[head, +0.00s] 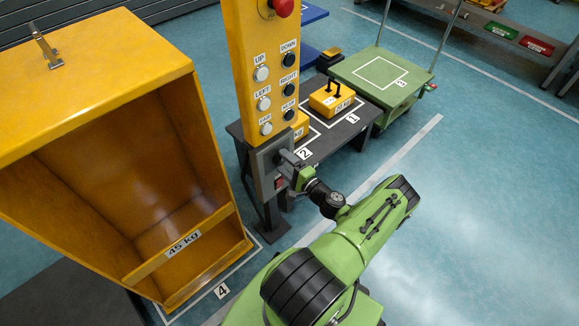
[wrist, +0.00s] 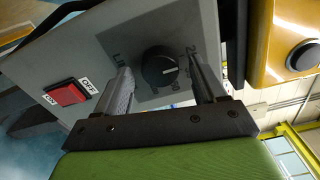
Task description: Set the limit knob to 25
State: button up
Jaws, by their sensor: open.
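The limit knob (wrist: 160,66) is a round black dial with a white pointer line, set on a grey control box (wrist: 80,50). Some numbers around it show in the wrist view, partly hidden by my fingers and too small to read surely. My gripper (wrist: 160,85) is open, with one finger on each side of the knob, and I cannot tell whether they touch it. In the head view the grey box (head: 266,172) is on the post below the yellow button panel (head: 262,75), and my gripper (head: 292,165) is at its front. The knob is hidden there.
A red switch (wrist: 68,94) marked ON and OFF is on the same box. The panel has several white and black buttons. A large yellow open bin (head: 185,245) marked 45 kg stands left. A dark table (head: 355,130) and green cart (head: 380,75) stand behind.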

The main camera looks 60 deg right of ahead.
jog(key=p+v, duration=0.2)
jog(key=v, duration=1.3)
jog(key=shift+s, duration=0.4)
